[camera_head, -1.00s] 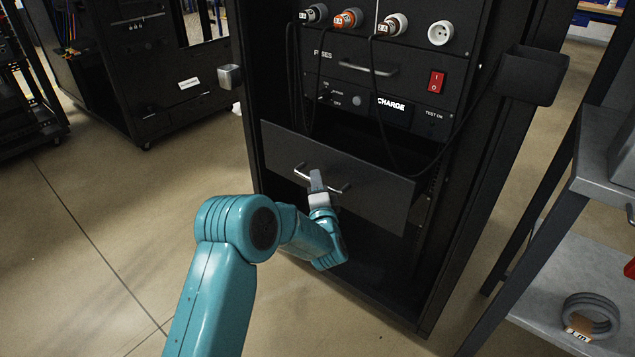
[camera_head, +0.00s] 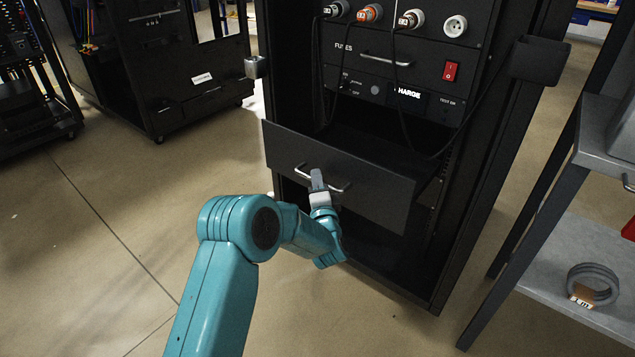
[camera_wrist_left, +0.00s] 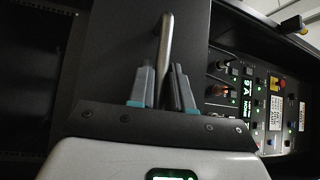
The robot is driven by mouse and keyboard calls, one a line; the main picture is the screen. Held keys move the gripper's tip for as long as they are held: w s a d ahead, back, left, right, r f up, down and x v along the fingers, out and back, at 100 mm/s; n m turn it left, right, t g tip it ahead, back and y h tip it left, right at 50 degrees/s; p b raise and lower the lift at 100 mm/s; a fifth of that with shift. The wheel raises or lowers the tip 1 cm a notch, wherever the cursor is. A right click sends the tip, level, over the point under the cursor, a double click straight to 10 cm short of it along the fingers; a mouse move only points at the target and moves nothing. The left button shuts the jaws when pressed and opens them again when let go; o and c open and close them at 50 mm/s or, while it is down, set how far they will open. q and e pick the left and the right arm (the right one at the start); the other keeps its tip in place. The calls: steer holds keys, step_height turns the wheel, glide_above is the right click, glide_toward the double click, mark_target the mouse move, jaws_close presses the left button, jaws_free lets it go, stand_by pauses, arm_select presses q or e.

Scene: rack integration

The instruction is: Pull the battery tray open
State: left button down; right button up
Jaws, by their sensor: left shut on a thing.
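The battery tray (camera_head: 375,192) is a black drawer low in the dark rack. Its front stands out from the rack, so it is partly open. A metal bar handle (camera_head: 340,187) runs across its front. My left gripper (camera_head: 317,180) is at the middle of that handle and shut on it. In the left wrist view the handle (camera_wrist_left: 166,45) passes between the two fingers of my left gripper (camera_wrist_left: 162,85). The inside of the tray is mostly in shadow. My right gripper is not in view.
Above the tray is a panel with a red switch (camera_head: 450,71) and several plugged cables that hang down before the rack. A grey shelf unit (camera_head: 560,270) with a coiled grey ring (camera_head: 594,284) stands at right. Floor to the left is clear.

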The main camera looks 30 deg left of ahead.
arm_select(q)
steer(key=shift+s, duration=0.1)
steer(key=c, duration=1.2)
jaws_free()
steer(key=shift+w, duration=0.2)
steer(key=shift+o, duration=0.2)
steer(key=shift+s+d, duration=0.1)
steer(key=p+v, duration=0.3)
steer(key=v, duration=1.3)
